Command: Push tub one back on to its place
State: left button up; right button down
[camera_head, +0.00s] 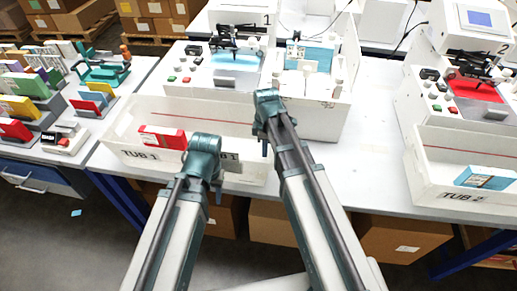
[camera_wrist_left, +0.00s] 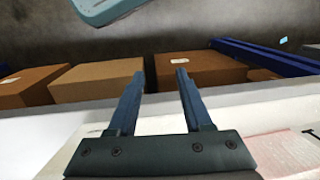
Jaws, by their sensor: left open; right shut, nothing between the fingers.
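Tub one (camera_head: 125,150) is a long white open tray, lettered TUB 1, near the table's front edge. It sticks out to the left of plotter one (camera_head: 190,92), and a red box (camera_head: 160,137) lies in it. My left gripper (camera_head: 228,181) is open at the tub's front wall, covering part of the lettering; I cannot tell if it touches. In the left wrist view its fingers (camera_wrist_left: 157,78) are apart with nothing between them. My right gripper (camera_head: 264,147) is shut and empty, over the tub's right part. The tub's right end is partly hidden by my right arm.
Tub two (camera_head: 430,185) with a blue box (camera_head: 485,178) stands in front of the red plotter (camera_head: 470,90) at right. Racks of coloured boxes (camera_head: 30,85) stand on the left table. White table (camera_head: 370,150) is free between the plotters. Cardboard boxes (camera_wrist_left: 100,78) lie beneath.

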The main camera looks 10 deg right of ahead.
jog(key=s+d, duration=0.1)
jog(key=d, duration=0.1)
jog(key=s+d, duration=0.1)
jog(key=d, duration=0.5)
jog(key=shift+s, duration=0.4)
jog(key=shift+w+a, duration=0.1)
jog(key=shift+a, duration=0.05)
jog(key=shift+w+a, duration=0.2)
jog(key=shift+a, duration=0.35)
jog(key=shift+w+a, duration=0.25)
jog(key=shift+a, duration=0.4)
jog(key=shift+w+a, duration=0.2)
jog(key=shift+a, duration=0.4)
pick_arm(q)
notch_tip(320, 180, up, 10)
jog(key=p, duration=1)
jog(key=shift+a, duration=0.4)
pick_arm(e)
notch_tip(320, 180, up, 10)
